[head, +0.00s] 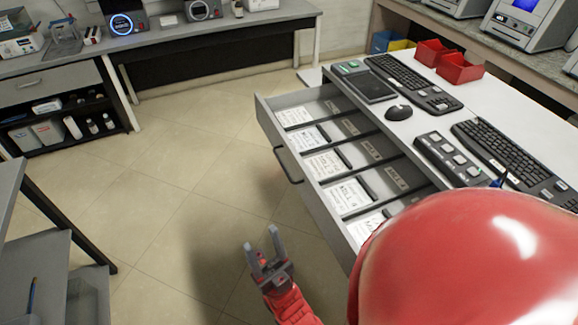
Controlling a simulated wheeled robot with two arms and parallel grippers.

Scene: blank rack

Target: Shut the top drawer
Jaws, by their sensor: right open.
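The top drawer (327,228) is pulled out from under the white desk on the right. It is grey, with a dark handle (287,166) on its front, and holds several white labelled packets in divided compartments. Its near end is hidden behind my red body part. My right gripper (263,246) is open and empty, with its two grey fingers pointing up. In the picture it is below and left of the drawer front, apart from it. My left gripper is not in view.
The white desk carries a mouse (398,112), a keyboard (413,82) and two red bins (460,68). A grey table (10,190) stands at the left edge. Clear tiled floor (170,190) lies left of the drawer.

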